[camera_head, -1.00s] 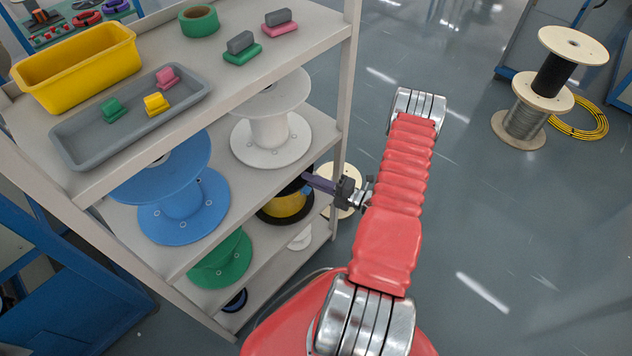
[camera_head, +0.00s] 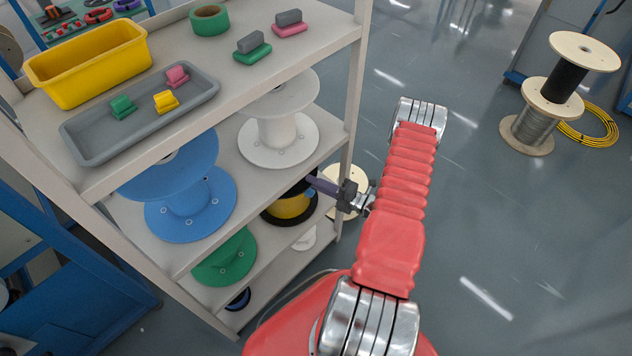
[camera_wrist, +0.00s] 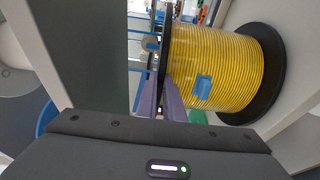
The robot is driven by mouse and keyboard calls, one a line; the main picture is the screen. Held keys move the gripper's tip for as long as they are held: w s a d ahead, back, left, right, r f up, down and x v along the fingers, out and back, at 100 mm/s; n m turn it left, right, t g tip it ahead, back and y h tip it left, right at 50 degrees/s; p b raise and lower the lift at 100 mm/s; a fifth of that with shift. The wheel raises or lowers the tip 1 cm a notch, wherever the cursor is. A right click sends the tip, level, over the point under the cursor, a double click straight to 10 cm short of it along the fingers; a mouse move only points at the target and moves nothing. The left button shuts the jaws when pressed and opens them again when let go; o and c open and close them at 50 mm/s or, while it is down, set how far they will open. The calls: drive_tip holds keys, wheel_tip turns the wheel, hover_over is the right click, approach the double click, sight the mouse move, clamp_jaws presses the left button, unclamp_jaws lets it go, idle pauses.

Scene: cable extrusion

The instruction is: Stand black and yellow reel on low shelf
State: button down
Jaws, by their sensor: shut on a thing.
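The black and yellow reel (camera_head: 291,208) has a yellow winding between black flanges. In the head view it is in the rack opening below the middle shelf, partly hidden. In the wrist view the reel (camera_wrist: 222,68) fills the upper right, with a blue tab on its winding. My gripper (camera_head: 316,183) has purple fingers, which in the wrist view (camera_wrist: 163,98) are shut on the near black flange. The low shelf (camera_head: 268,266) lies under the reel. I cannot tell whether the reel touches it.
A green reel (camera_head: 226,262) stands left of the held reel, and a small white part (camera_head: 305,239) shows below it. Blue (camera_head: 190,208) and white (camera_head: 278,140) reels stand on the middle shelf (camera_head: 225,222). A rack post (camera_head: 352,115) is close to my gripper.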

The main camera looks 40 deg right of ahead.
drive_tip(key=shift+f, duration=0.35)
idle(0.4)
drive_tip(key=c, duration=1.8)
unclamp_jaws()
drive_tip(key=v, duration=1.3)
drive_tip(key=shift+s+d, duration=0.1)
drive_tip(key=shift+s, duration=0.25)
